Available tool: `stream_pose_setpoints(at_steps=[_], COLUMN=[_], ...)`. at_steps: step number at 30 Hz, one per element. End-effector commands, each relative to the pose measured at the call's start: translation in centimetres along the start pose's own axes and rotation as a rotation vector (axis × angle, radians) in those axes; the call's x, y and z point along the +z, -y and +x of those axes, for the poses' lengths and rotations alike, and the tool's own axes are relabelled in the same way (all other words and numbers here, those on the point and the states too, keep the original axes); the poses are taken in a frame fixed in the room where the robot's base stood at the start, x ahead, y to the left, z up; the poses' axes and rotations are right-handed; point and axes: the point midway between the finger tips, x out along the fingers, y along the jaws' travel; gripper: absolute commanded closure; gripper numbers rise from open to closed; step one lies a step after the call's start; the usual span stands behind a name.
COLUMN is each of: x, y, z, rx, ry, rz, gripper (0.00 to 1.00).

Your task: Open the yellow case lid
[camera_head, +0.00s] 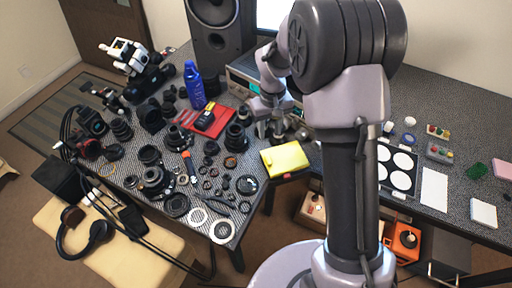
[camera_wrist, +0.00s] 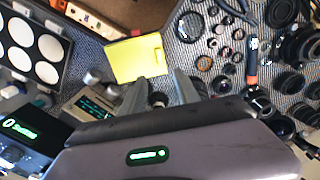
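The yellow case (camera_head: 285,158) lies flat at the near edge of the table, beside the inner corner, and looks closed. In the wrist view the yellow case (camera_wrist: 137,57) lies just beyond my fingertips, and its lid shows as a plain yellow face with a small mark near its right side. My gripper (camera_wrist: 157,85) is open, its two fingers apart with nothing held between them. In the head view my gripper (camera_head: 270,129) is just behind the case. I cannot tell whether a finger touches the case.
Camera lenses and rings (camera_head: 155,175) crowd the table left of the case. A blue bottle (camera_head: 194,86) and a red tray (camera_head: 207,122) stand behind them. An electronic device (camera_wrist: 92,108) is close to my gripper. A panel with white discs (camera_head: 397,166) lies to the right.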

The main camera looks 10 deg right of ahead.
Motion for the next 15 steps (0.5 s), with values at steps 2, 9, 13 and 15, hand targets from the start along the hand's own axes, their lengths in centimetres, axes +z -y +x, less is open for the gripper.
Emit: stream_pose_setpoints(at_steps=[2,9,13,15], x=[0.1,0.2,0.2,0.1], y=[0.0,0.1,0.1,0.1], z=[2.8,10.2,13.1,14.1], rx=[-0.001,-0.002,-0.001,-0.001], ry=[0.004,0.004,0.003,0.002], rz=[0.0,0.001,0.002,0.003], gripper=[0.62,0.62,0.62,0.62])
